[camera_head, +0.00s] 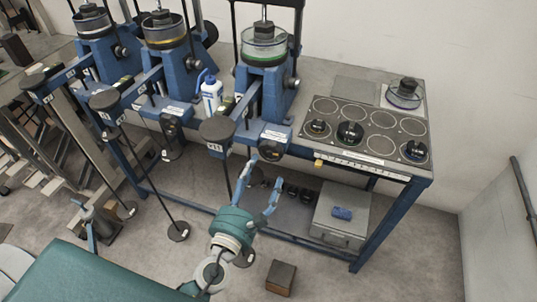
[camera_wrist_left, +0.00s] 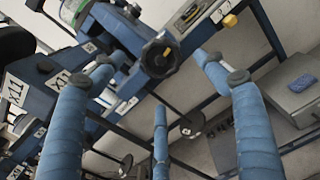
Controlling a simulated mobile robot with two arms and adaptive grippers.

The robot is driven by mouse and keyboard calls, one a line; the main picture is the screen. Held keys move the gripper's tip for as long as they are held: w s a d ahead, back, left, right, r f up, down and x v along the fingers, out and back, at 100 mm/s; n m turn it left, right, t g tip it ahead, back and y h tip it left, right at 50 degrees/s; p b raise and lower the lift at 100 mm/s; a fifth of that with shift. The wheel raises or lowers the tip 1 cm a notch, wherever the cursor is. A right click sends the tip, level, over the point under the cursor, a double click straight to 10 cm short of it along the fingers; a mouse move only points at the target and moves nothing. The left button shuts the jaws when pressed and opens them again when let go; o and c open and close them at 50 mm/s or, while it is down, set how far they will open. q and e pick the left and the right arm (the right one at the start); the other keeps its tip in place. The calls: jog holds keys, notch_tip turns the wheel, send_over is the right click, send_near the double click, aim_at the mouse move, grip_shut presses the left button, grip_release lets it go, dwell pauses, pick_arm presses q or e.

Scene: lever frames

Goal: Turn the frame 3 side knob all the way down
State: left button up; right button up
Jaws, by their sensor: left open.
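Three blue lever frames stand in a row at the bench; I take the rightmost one (camera_head: 262,95), with a green-banded dish on top, as frame 3, though no number reads clearly. A black side knob (camera_head: 291,83) sits on the right of its tower. Another dark knob (camera_head: 271,150) is low on its front end. In the left wrist view a black lobed knob (camera_wrist_left: 159,58) with a yellow mark shows ahead, between the fingers. My left gripper (camera_head: 262,181) is open and empty, below and in front of the frame, apart from the knobs. My right gripper is not in view.
A panel of round plates and knobs (camera_head: 362,132) lies right of the frame. A white-and-blue bottle (camera_head: 211,94) stands left of it. Weights hang on rods below the levers. A grey box (camera_head: 341,214) sits on the lower shelf, and a brown block (camera_head: 281,277) on the floor.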

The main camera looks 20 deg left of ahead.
aim_at(270, 153)
pick_arm(q)
jog(key=w+p, duration=0.1)
jog(key=w, duration=0.6)
jog(key=shift+w+d, duration=0.15)
jog(key=shift+w, duration=0.2)
jog(key=c, duration=1.1)
